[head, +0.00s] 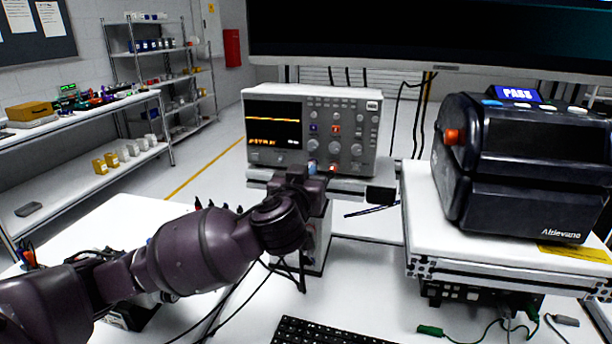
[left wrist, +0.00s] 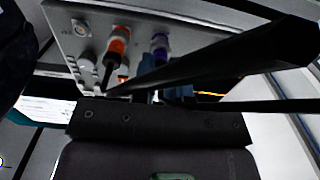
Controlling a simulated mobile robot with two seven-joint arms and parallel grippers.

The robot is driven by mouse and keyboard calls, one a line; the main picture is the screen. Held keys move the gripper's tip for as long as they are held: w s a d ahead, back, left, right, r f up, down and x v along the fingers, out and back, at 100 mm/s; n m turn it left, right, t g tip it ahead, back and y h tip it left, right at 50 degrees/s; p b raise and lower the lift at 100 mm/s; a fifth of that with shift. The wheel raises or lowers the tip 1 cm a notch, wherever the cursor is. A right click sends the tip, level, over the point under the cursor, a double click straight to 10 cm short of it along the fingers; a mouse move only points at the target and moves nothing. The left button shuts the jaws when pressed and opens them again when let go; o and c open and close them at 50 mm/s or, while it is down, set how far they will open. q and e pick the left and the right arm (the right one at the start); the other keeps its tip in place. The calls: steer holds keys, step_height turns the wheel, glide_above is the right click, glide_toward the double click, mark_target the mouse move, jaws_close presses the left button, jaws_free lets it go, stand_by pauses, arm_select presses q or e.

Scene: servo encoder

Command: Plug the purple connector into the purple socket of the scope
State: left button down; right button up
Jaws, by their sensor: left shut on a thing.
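The grey scope (head: 315,125) stands on a raised shelf, its lit screen facing me. Its front panel also shows in the left wrist view (left wrist: 185,24). My left gripper (head: 312,174) is at the lower front of the scope. In the left wrist view the purple connector (left wrist: 160,46) is at the panel, beside an orange connector (left wrist: 119,46) with a dark cable end. My left gripper is shut on the purple connector, though dark parts hide much of the grip. Whether the connector is fully seated in the purple socket cannot be told. My right gripper is not in view.
A black printer-like machine (head: 525,165) with a PASS display stands on a white stand at the right. A keyboard (head: 325,331) lies at the front of the table. Cables run under my left arm. A large monitor (head: 430,35) hangs above the scope.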

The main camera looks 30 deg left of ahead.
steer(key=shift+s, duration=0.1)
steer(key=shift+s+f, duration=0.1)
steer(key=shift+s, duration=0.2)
arm_select(q)
steer(key=shift+w, duration=0.1)
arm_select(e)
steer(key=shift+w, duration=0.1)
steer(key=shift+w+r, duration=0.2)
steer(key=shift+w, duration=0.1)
arm_select(q)
steer(key=c, duration=1.1)
jaws_free()
steer(key=shift+o, duration=0.2)
steer(key=v, duration=1)
steer(key=shift+s, duration=0.35)
